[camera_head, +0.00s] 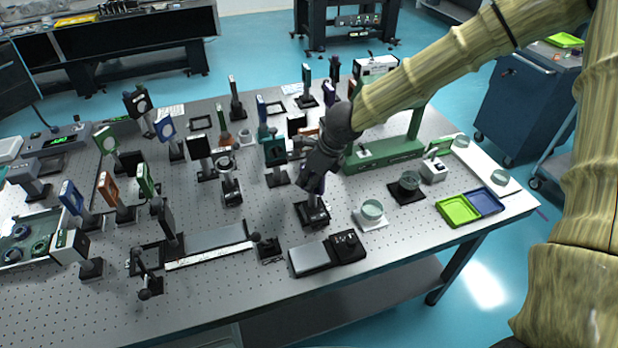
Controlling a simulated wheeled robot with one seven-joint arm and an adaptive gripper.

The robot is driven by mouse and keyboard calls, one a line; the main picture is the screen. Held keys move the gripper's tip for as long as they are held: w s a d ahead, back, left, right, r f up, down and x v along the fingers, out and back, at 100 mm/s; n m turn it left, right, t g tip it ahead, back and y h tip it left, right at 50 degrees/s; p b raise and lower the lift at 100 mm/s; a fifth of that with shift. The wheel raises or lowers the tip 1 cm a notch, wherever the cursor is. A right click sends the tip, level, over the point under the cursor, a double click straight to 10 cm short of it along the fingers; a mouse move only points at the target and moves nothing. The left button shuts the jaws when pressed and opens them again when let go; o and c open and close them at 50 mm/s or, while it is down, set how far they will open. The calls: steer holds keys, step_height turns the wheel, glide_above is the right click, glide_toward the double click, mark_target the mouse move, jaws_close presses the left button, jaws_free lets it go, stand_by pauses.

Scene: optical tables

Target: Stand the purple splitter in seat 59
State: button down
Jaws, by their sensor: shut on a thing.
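My gripper (314,180) is at the middle of the optical table (400,240), pointing down and shut on a dark purplish piece, which I take as the purple splitter (303,186). The fingers hide most of it. Directly below is a black square base (313,214) with a short post. I cannot tell whether it is part of the held piece, or whether it touches the table. No seat number is readable, so I cannot tell which place is seat 59.
Several mounted optics crowd the left, including a blue-framed one (73,197). A green stand (385,152) is behind right. In front are a black box (348,246) and a glass dish (372,211). Green (458,210) and blue (484,201) trays lie right. Bare tabletop shows front right.

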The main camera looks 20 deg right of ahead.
steer(key=c, duration=1.4)
jaws_free()
steer(key=shift+o, duration=0.2)
steer(key=v, duration=1.2)
